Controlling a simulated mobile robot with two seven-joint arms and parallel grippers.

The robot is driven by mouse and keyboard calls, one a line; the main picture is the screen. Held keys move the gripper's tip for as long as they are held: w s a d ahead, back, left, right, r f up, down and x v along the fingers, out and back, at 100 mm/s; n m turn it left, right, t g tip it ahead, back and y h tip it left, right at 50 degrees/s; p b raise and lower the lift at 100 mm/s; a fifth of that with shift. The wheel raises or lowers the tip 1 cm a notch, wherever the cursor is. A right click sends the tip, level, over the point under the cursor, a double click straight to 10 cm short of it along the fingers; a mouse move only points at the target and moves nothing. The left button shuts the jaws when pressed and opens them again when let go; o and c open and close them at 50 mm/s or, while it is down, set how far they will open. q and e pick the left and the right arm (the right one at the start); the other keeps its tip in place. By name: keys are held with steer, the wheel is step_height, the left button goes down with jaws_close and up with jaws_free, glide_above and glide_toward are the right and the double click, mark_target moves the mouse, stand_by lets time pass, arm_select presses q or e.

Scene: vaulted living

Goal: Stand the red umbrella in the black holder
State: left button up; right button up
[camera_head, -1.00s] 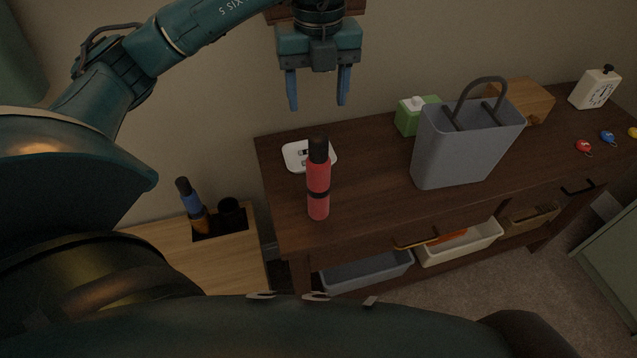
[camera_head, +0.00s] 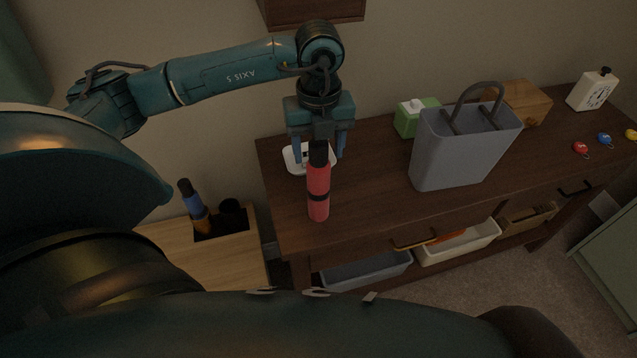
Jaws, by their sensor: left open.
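The red umbrella (camera_head: 318,188), folded, with a black top and a dark band, stands upright on the dark wooden console table (camera_head: 375,198). My left gripper (camera_head: 318,158) points down with its blue fingers open at the umbrella's black top, one finger on each side in the picture; I cannot tell whether they touch it. The black holder (camera_head: 216,222) is set in a light wooden stand at the lower left. A blue and orange umbrella (camera_head: 193,204) leans in its left part, and a dark round shape (camera_head: 232,211) shows in the right part. My right gripper is not in view.
A white tray (camera_head: 292,160) lies behind the umbrella. A grey handled basket (camera_head: 462,150), a green box (camera_head: 412,118), a wooden box (camera_head: 524,103) and a white timer (camera_head: 593,90) stand to the right. A wooden wall piece (camera_head: 310,12) hangs above. Bins (camera_head: 365,272) fill the lower shelf.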

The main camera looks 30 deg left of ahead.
arm_select(q)
steer(key=shift+c, duration=0.5)
jaws_close()
